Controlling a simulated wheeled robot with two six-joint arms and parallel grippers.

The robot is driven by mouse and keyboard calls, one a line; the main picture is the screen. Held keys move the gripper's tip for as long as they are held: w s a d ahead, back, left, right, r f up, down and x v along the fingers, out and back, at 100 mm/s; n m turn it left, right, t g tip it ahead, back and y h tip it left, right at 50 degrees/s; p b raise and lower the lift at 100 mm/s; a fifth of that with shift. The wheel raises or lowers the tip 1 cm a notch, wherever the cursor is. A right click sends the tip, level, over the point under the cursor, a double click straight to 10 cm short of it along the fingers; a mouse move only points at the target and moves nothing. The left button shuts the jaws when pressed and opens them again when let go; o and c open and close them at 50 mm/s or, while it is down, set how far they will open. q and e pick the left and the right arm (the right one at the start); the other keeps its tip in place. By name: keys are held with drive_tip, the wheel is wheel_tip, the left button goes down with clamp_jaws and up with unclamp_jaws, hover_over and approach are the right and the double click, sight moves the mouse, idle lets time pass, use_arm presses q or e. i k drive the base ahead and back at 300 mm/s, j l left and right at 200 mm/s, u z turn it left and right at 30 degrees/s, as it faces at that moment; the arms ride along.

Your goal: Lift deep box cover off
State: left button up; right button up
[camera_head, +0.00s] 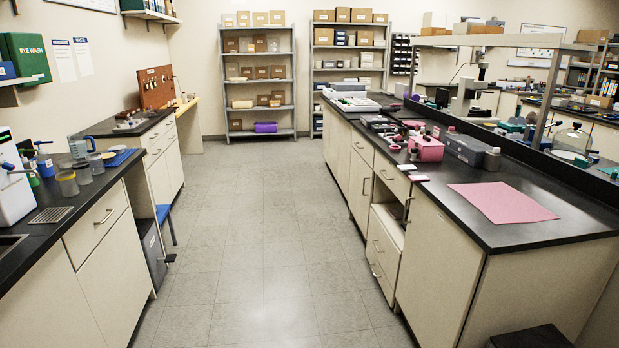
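Neither of my grippers is in view. I cannot tell for sure which thing is the deep box. A pink box (427,149) with small dark items at its top stands on the right black bench. A long dark grey box (464,149) stands just right of the pink box, and its top looks closed. Whether either box has a separate cover is too small to tell.
A pink mat (502,202) lies on the near part of the right bench (540,236). A grey-tiled aisle (250,235) runs clear between the benches. The left bench (92,190) holds jars and a jug. Shelves (259,83) with brown boxes stand at the back.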

sight(424, 141)
drive_tip(key=i+u, duration=0.1)
drive_tip(key=i, duration=1.9)
drive_tip(key=i+z, duration=0.2)
drive_tip(key=i, duration=0.25)
drive_tip(key=i+z, duration=0.2)
drive_tip(key=i, duration=0.25)
drive_tip(key=i+j+z, duration=0.15)
drive_tip(key=i, duration=0.3)
drive_tip(key=i+j+z, duration=0.2)
drive_tip(key=i, duration=0.25)
drive_tip(key=i+z, duration=0.8)
drive_tip(key=i+j+z, duration=0.2)
drive_tip(key=z, duration=1.45)
